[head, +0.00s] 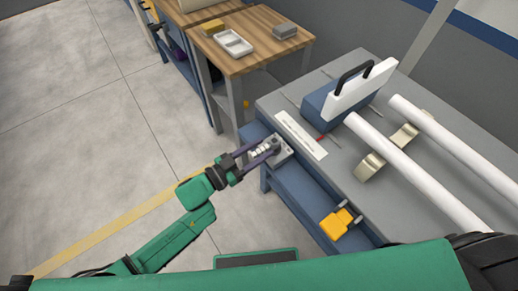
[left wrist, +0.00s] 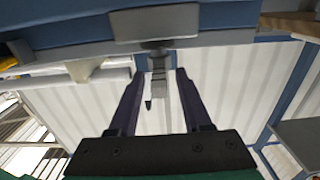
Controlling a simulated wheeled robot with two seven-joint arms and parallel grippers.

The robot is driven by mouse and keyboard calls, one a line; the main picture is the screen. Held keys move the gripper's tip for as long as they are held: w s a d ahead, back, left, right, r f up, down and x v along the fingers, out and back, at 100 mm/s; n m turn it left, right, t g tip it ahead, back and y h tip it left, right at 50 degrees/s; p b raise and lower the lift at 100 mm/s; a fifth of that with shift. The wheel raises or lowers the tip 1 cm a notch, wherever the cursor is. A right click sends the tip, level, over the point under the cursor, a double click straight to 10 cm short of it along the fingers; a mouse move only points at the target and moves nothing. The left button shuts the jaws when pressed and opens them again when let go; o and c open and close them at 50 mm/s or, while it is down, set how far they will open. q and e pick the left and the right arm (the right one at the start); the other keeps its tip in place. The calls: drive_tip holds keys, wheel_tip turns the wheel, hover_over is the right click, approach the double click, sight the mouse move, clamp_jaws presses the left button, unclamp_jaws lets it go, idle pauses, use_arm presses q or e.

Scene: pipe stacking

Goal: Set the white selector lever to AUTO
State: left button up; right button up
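A small grey box (head: 284,151) is mounted on the front edge of the blue bench. A pale, ribbed lever-like piece (head: 260,152) sticks out from it toward my left gripper (head: 258,153). In the left wrist view the grey box (left wrist: 155,23) is at the top and the ribbed piece (left wrist: 158,72) hangs between the fingers. My left gripper (left wrist: 159,75) is open there, one finger on each side, with gaps showing. I cannot read any position marks, so the lever's setting is unclear. My right gripper is not in view.
On the grey bench top lie a white label strip (head: 300,135), white pipes (head: 415,170) on a cream support (head: 371,167), and a blue case with a white panel (head: 362,88). A yellow block (head: 337,223) sits at the front edge. A wooden table (head: 262,58) stands behind. Floor at left is clear.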

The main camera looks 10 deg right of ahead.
use_arm(q)
drive_tip(key=v, duration=1.4)
drive_tip(key=shift+s+a+b, duration=0.15)
drive_tip(key=shift+a+b, duration=0.1)
drive_tip(key=shift+b, duration=0.1)
